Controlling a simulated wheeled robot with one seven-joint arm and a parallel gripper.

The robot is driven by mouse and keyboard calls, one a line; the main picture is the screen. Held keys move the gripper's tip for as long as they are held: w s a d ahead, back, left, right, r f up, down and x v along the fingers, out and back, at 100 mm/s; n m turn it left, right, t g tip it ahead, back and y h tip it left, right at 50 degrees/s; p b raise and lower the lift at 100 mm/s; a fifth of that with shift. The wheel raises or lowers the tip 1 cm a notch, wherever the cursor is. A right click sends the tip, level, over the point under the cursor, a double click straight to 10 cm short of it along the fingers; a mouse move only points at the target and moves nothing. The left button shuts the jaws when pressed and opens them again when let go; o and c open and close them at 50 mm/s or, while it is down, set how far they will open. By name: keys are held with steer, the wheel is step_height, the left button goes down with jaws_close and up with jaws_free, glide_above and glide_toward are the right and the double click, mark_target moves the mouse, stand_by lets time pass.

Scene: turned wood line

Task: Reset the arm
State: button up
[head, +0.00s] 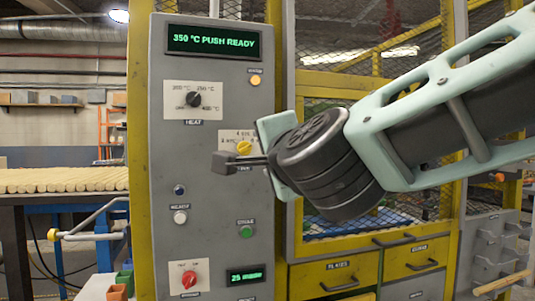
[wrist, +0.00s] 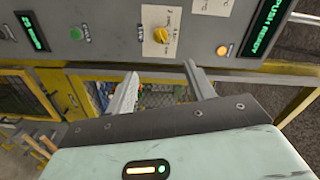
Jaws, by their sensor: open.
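My arm reaches in from the right in the head view. My gripper (head: 226,164) is in front of the grey control panel (head: 215,130), by a yellow knob (head: 243,147). In the head view I see it side-on and one finger hides the other. In the wrist view my gripper (wrist: 161,70) has its two fingers spread apart with nothing between them. The yellow knob (wrist: 161,35) shows just beyond the fingertips there. I cannot tell whether a finger touches the panel.
The panel carries a display reading "350 °C PUSH READY" (head: 213,41), a black heat dial (head: 194,99), a green button (head: 246,232) and a red knob (head: 189,280). A yellow-framed mesh guard (head: 345,80) stands behind my arm. Pale wood rods (head: 65,180) lie on a table at left.

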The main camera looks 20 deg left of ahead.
stand_by(0.3)
steer(key=s+d+f+n+g+h+p, duration=0.1)
steer(key=s+d+f+n+g+p, duration=0.6)
steer(key=s+f+n+g, duration=0.4)
steer(key=s+d+f+n+g+h+p, duration=0.2)
steer(key=s+d+f+h, duration=0.2)
steer(key=d, duration=0.6)
steer(key=s+d+f+n+g+h+p, duration=0.2)
steer(key=s+d+f, duration=0.4)
steer(key=d, duration=0.5)
steer(key=shift+s+f+n+h, duration=0.25)
steer(key=shift+s+n+h, duration=0.25)
steer(key=shift+s+h, duration=0.55)
steer(key=shift+a, duration=0.1)
